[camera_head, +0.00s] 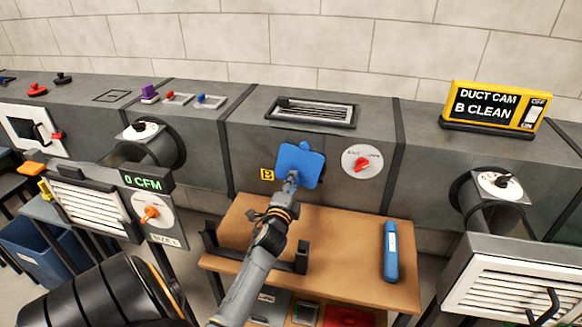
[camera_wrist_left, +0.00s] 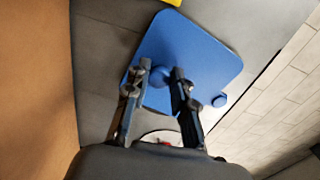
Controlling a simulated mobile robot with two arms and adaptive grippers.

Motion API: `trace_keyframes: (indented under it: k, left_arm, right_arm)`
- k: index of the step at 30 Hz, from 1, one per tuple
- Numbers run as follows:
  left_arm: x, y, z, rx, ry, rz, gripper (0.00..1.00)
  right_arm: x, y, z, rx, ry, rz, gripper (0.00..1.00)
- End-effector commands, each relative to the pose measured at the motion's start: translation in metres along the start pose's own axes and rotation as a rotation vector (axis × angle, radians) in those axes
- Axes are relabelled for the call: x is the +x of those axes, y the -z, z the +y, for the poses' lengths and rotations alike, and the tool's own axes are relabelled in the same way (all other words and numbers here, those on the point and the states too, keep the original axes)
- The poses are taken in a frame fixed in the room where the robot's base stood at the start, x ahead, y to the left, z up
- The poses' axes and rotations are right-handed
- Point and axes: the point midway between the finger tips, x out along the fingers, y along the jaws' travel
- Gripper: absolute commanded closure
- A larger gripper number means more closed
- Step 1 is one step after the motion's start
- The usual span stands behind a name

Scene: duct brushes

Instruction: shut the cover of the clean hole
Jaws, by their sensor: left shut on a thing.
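The blue cover (camera_head: 302,160) is a rounded square plate on the front of the grey duct, right of a yellow B label (camera_head: 267,174). It sits slightly tilted in the picture, and no open hole shows around it. My left gripper (camera_head: 291,180) reaches up to its lower part. In the left wrist view the blue cover (camera_wrist_left: 195,60) fills the middle, and my left gripper (camera_wrist_left: 160,82) is shut on its round blue knob (camera_wrist_left: 160,76). A small blue round piece (camera_wrist_left: 219,100) sits at one corner. My right gripper is not in view.
A yellow display (camera_head: 490,107) on the duct reads "DUCT CAM B CLEAN". A red-knobbed dial (camera_head: 362,162) is right of the cover. Below is a wooden bench (camera_head: 345,240) with a black bracket (camera_head: 301,257) and a blue cylinder (camera_head: 390,252). A vent grille (camera_head: 312,112) lies on top.

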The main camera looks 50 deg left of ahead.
Motion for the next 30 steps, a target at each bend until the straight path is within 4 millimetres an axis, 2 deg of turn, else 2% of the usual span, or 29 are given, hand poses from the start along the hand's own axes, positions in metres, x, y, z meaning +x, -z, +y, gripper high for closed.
trace_keyframes:
  k: [9, 23, 24, 26, 27, 30]
  left_arm:
    - [-0.004, 0.008, 0.004, -0.091, -0.003, 0.000, 1.00]
    - [-0.004, 0.008, 0.004, -0.100, -0.003, 0.000, 1.00]
    - [-0.004, 0.008, 0.004, -0.100, -0.003, 0.000, 0.67]
    - [-0.004, 0.008, 0.004, -0.099, -0.003, 0.000, 0.55]
    - [-0.004, 0.008, 0.004, -0.099, -0.003, 0.000, 0.52]
    - [-0.004, 0.008, 0.003, -0.099, -0.002, 0.000, 0.52]
  right_arm:
    - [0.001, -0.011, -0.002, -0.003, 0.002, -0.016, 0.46]
    - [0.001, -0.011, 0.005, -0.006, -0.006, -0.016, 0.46]
    - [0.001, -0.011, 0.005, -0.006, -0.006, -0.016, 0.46]
    - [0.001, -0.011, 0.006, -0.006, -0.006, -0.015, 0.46]
    - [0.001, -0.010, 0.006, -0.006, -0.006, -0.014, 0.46]
    - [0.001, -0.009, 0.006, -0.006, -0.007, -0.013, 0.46]
